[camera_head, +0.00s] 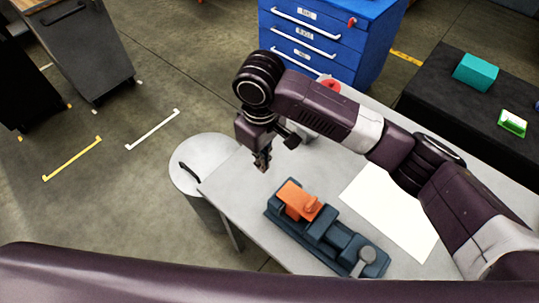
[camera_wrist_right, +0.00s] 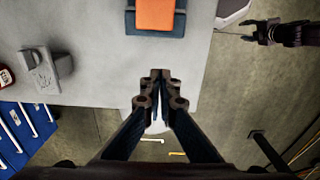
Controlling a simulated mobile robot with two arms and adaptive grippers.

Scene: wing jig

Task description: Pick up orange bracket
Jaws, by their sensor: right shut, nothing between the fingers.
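The orange bracket (camera_head: 300,201) sits in the left end of a dark blue-grey fixture (camera_head: 345,243) on the grey table (camera_head: 235,175). In the right wrist view the bracket (camera_wrist_right: 156,14) shows at the top edge, partly cut off. My right gripper (camera_head: 262,163) hangs over the table, up and to the left of the bracket and apart from it. In the wrist view its fingers (camera_wrist_right: 160,75) are together and hold nothing. My left gripper (camera_wrist_right: 262,32) shows at the upper right of the wrist view, away from the table; its finger gap is unclear.
A white sheet (camera_head: 395,210) lies right of the fixture. A blue drawer cabinet (camera_head: 325,45) stands behind the table. A round grey bin (camera_head: 200,165) is at the table's left corner. A black table (camera_head: 440,105) holds a teal block (camera_head: 475,72) and a green item (camera_head: 512,123).

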